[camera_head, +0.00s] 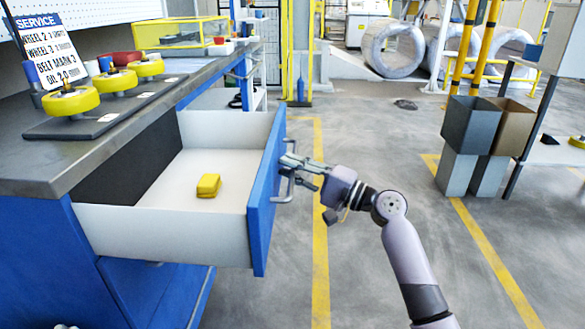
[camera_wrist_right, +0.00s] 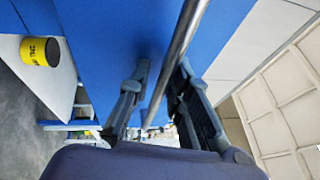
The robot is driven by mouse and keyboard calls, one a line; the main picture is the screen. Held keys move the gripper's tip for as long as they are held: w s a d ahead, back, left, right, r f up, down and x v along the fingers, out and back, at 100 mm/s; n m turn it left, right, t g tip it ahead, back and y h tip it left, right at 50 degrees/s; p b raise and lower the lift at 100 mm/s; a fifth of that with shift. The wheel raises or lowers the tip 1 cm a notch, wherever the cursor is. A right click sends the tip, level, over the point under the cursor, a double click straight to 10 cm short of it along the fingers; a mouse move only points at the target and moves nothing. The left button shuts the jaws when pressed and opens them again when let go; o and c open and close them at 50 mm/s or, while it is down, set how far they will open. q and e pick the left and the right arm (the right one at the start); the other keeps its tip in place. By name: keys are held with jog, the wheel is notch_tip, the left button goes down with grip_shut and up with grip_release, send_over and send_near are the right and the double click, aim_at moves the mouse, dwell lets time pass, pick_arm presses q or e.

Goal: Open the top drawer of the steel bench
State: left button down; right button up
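The top drawer (camera_head: 108,228) of the steel bench (camera_head: 45,173) is pulled well out, with white walls and a blue front (camera_head: 264,205). A yellow block (camera_head: 208,186) lies inside it. My right gripper (camera_head: 292,168) is at the metal bar handle (camera_head: 284,198) on the drawer's front. In the right wrist view the handle bar (camera_wrist_right: 187,30) passes between the two fingers (camera_wrist_right: 163,72). Blue drawer front shows between the bar and the left finger, so the fingers stand apart around it. My left gripper is not in view.
Yellow wheels (camera_head: 71,101) on a dark plate and a service sign (camera_head: 45,50) stand on the bench top. Grey and brown bins (camera_head: 471,125) stand at the right.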

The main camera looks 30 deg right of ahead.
jog(key=v, duration=1.2)
jog(key=shift+d, duration=0.1)
dwell(0.4)
